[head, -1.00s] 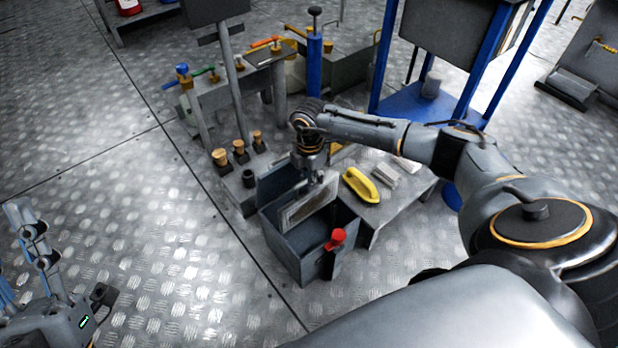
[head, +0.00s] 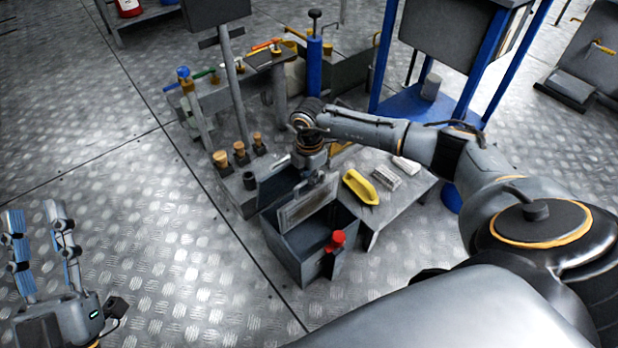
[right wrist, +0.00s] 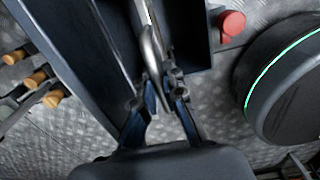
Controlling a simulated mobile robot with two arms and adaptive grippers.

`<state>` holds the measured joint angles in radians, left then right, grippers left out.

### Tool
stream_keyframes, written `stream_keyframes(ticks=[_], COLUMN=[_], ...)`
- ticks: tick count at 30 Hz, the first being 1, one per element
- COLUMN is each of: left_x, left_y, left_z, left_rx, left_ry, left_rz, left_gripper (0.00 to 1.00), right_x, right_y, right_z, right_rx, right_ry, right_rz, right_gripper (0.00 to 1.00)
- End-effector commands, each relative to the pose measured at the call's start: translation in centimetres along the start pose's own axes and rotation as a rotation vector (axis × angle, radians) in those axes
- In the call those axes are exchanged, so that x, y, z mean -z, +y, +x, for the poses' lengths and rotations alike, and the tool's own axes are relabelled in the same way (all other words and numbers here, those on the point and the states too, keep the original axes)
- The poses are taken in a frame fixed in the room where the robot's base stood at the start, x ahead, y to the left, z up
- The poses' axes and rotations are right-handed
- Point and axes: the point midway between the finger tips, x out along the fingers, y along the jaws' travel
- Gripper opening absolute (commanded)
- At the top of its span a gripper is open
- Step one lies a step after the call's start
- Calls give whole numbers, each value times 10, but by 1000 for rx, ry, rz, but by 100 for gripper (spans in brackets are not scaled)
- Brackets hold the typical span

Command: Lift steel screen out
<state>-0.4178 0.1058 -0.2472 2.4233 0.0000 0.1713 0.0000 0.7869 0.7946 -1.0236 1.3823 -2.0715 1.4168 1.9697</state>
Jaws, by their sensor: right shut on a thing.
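The steel screen (head: 308,206) is a grey framed plate with a handle on top. It stands tilted in the dark open box (head: 297,268), its upper part showing above the rim and its lower edge hidden inside. My right gripper (head: 314,184) points down over the box and is shut on the screen's handle. In the right wrist view the fingers (right wrist: 166,92) close around the curved metal handle (right wrist: 150,50). My left gripper (head: 40,222) is open and empty over the floor at the far left, well away from the box.
A red knob (head: 337,237) sits on the box's front right side. A bench (head: 392,208) to the right carries a yellow-handled brush (head: 360,187) and pale blocks (head: 387,179). The floor at left is clear.

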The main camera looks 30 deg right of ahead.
Motion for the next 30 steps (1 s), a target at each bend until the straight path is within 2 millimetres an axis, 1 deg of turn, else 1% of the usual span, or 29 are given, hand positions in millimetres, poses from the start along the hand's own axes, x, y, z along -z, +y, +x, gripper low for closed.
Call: stream_keyframes(ticks=[24,30], left_x=[-40,-45], left_y=[-6,-6], left_z=[-5,-6], left_rx=[11,12], left_ry=[-233,-261], left_rz=[10,11], left_gripper=[36,36], right_x=[0,0], right_y=[0,0], right_z=[-11,-12], right_rx=[-1,-1], right_ry=[0,0], right_rz=[0,0], right_gripper=[0,0])
